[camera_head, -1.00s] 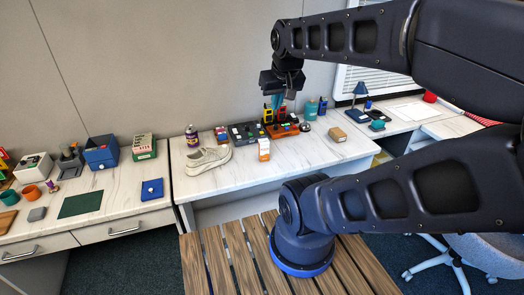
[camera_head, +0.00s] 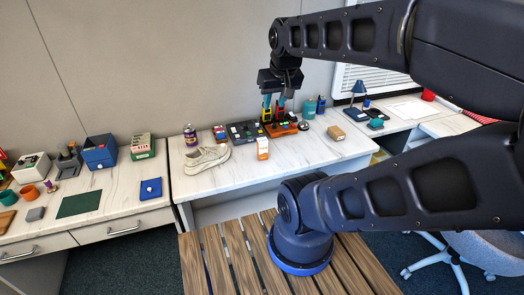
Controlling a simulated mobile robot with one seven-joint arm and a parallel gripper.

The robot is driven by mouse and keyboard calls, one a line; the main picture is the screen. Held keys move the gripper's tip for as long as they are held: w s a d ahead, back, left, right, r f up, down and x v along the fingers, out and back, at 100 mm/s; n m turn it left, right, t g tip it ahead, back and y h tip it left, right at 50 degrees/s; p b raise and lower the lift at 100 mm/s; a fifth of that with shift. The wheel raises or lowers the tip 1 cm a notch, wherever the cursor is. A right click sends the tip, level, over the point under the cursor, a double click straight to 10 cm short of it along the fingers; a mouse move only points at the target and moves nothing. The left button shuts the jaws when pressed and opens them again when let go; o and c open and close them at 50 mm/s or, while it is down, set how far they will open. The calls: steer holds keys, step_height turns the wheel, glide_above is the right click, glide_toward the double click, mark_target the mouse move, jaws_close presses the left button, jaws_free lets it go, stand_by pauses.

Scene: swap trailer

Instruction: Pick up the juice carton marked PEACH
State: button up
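A small white and orange carton (camera_head: 263,148) stands upright near the front edge of the middle desk. Its lettering is too small to read, so I cannot tell whether it says PEACH. My gripper (camera_head: 274,106) hangs pointing down behind the carton and above it in the picture, over the back of the desk. Its two teal fingers are apart with nothing seen held between them. The gripper is not touching the carton.
A beige shoe (camera_head: 207,159) lies left of the carton. A dark tray (camera_head: 244,132) and an orange-brown board (camera_head: 285,130) lie behind it. A purple can (camera_head: 190,135) stands at the back left. A cardboard box (camera_head: 336,133) sits to the right. Desk around the carton's right is clear.

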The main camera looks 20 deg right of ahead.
steer(key=o, duration=0.5)
steer(key=shift+o, duration=0.2)
